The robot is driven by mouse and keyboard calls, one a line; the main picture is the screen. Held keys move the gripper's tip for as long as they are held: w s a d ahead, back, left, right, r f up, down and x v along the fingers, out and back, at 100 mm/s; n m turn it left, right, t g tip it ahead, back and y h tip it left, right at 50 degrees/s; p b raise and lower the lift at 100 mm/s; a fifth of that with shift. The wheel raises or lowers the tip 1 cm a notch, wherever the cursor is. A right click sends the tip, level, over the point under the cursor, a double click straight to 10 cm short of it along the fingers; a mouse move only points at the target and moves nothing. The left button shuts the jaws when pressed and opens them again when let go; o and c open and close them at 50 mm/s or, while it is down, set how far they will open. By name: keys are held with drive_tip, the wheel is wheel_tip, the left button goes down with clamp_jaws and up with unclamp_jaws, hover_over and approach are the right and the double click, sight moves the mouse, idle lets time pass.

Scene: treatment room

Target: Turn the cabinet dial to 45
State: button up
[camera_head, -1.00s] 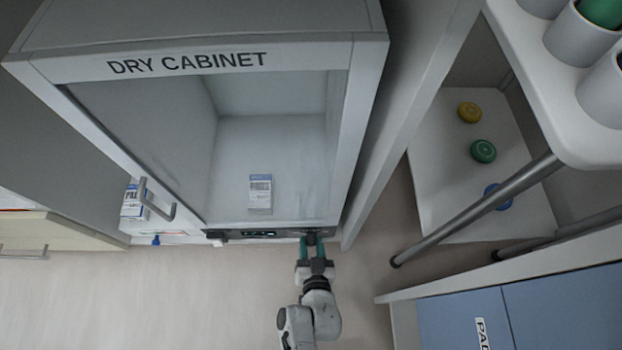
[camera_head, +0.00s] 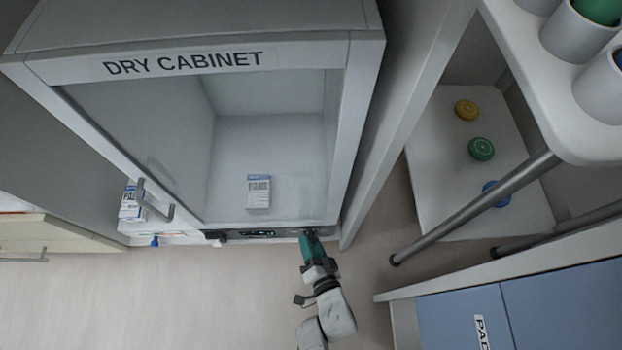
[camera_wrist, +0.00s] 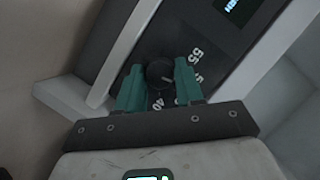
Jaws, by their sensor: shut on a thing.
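The dry cabinet (camera_head: 355,120) fills the middle of the head view, with a dark control strip (camera_head: 222,236) along its lower front edge. The dial (camera_wrist: 159,73) is a round black knob with a pale mark, seen in the wrist view. Numbers are printed around it; 55 and 40 are readable, others are partly hidden by a finger. My gripper (camera_head: 310,243) is at the right end of the strip. Its two green fingers stand on either side of the dial in the wrist view (camera_wrist: 160,80), shut on it. In the head view my fingers hide the dial.
A lit display (camera_head: 258,234) sits on the strip, left of my gripper. A small white box (camera_head: 259,192) stands inside the cabinet. At right are a white shelf with coloured round pieces (camera_head: 481,149), a metal leg (camera_head: 480,205) and blue drawers (camera_head: 560,310). Floor is clear at lower left.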

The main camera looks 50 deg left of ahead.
drive_tip(key=m+y, duration=0.1)
drive_tip(key=m, duration=0.1)
drive_tip(key=shift+f+m+g, duration=0.1)
drive_tip(key=shift+m+g, duration=0.2)
drive_tip(key=shift+m, duration=0.1)
drive_tip(key=shift+d+m+y, duration=0.1)
drive_tip(key=shift+m+y, duration=0.4)
drive_tip(key=shift+m, duration=0.1)
drive_tip(key=shift+f, duration=0.1)
idle(0.4)
drive_tip(key=o, duration=1)
drive_tip(key=p+v, duration=0.4)
drive_tip(key=v, duration=0.6)
drive_tip(key=shift+d, duration=0.35)
drive_tip(key=shift+s, duration=0.15)
